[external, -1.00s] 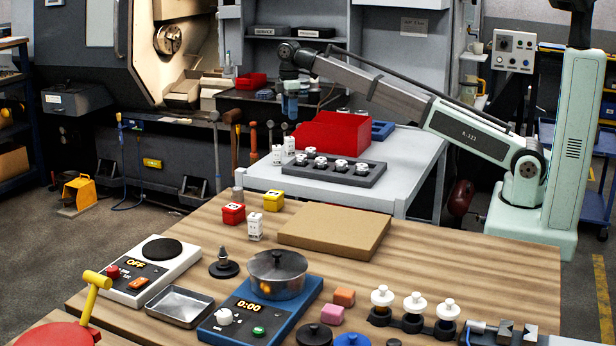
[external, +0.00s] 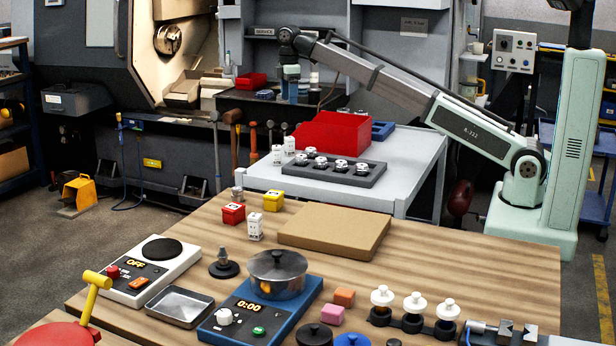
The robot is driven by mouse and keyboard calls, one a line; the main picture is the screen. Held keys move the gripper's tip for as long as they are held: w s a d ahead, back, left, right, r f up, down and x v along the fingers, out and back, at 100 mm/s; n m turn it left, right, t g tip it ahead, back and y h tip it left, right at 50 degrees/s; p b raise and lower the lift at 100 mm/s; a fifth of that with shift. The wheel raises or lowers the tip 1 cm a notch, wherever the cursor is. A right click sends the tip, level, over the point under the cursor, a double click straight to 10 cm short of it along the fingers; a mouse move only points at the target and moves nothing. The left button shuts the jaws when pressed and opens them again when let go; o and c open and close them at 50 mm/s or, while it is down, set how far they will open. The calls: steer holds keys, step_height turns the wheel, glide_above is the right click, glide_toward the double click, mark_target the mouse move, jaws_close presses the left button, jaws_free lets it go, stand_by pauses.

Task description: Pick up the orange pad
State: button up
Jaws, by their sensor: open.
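The orange pad (external: 344,297) is a small orange block on the wooden table, right of the blue scale with the metal pot. A pink block (external: 331,315) lies just in front of it, very close.
The pot (external: 277,274) stands on the blue device (external: 262,309) left of the pad. White-knobbed pieces (external: 382,300) stand to the right. A black disc (external: 314,335) is in front. A cardboard box (external: 335,232) lies behind, with bare wood between.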

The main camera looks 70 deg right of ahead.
steer(key=s+a+f+m+t+y, duration=0.15)
steer(key=s+a+m, duration=0.3)
steer(key=a, duration=0.75)
steer(key=s+a+f+m+y, duration=0.1)
steer(key=s+a+m+y, duration=0.35)
steer(key=a, duration=0.85)
steer(key=s+a+f+m+t, duration=0.1)
steer(key=s+a+m, duration=0.35)
steer(key=a, duration=0.75)
steer(key=s+a+r+m+g+y, duration=0.1)
steer(key=s+a+m+y, duration=0.2)
steer(key=s+a+m, duration=0.55)
steer(key=s+a+r+m+g+y, duration=0.15)
steer(key=s+a, duration=0.45)
steer(key=s, duration=0.8)
steer(key=s+a+r+m+y, duration=0.1)
steer(key=s+a+m+y, duration=0.25)
steer(key=s+a, duration=0.6)
glide_toward(346, 290)
steer(key=d+r, duration=0.2)
steer(key=shift+d+r+h, duration=0.25)
steer(key=shift+r+h, duration=0.05)
steer(key=shift+a+f, duration=0.2)
steer(key=shift+f, duration=0.3)
steer(key=x, duration=1.3)
steer(key=shift+a+f, duration=0.15)
steer(key=shift+a, duration=0.05)
